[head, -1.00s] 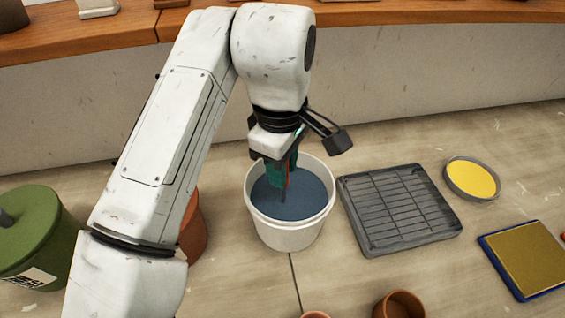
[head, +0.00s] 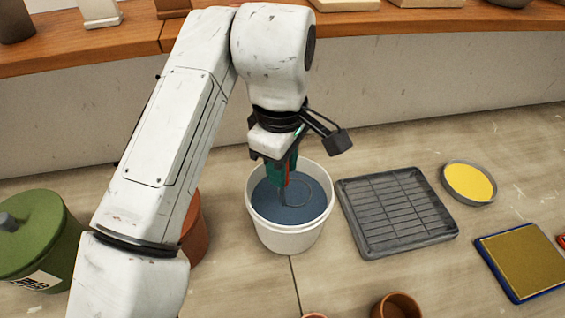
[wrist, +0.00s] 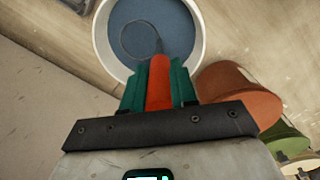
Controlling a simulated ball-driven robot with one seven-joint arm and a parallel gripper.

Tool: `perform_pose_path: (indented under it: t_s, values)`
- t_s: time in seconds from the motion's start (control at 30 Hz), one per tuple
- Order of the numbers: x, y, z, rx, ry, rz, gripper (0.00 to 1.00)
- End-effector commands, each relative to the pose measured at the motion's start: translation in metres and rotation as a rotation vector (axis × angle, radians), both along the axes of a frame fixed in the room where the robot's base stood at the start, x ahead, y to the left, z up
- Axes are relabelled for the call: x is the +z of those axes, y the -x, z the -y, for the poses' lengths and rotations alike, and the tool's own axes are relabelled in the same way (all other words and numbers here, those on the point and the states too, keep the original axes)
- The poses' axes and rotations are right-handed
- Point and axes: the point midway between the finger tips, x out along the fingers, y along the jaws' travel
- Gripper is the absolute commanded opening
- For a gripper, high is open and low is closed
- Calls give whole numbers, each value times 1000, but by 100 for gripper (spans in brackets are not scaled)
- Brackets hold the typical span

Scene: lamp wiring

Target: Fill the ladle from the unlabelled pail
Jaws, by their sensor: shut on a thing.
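A white pail (head: 290,240) holds dark blue liquid (head: 312,207), and no label shows on its visible side. My gripper (head: 285,172) is above the pail's mouth, its teal fingers shut on the red handle of the ladle (wrist: 159,82). The handle points down into the pail. The ladle's bowl shows only as a thin round rim outline at the liquid's surface, in both the head and wrist views. Its inside looks the same blue as the liquid, so how full it is cannot be told.
A green lidded pail (head: 40,235) with a label and a terracotta container (head: 193,235) stand left. A grey ribbed tray (head: 395,210), a yellow dish (head: 470,183) and a blue-edged pad (head: 522,260) lie right. A brown cup (head: 397,305) is in front.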

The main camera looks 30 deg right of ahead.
Motion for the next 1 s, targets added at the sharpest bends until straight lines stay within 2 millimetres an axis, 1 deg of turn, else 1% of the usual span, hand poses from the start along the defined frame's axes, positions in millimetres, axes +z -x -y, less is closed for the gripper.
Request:
perform_pose_path:
  t_s: [0.03, 1.0]
  values:
    - [6, 0, 0, -1, 1, 1, 0]
    - [58, 0, 0, -1, 1, 1, 0]
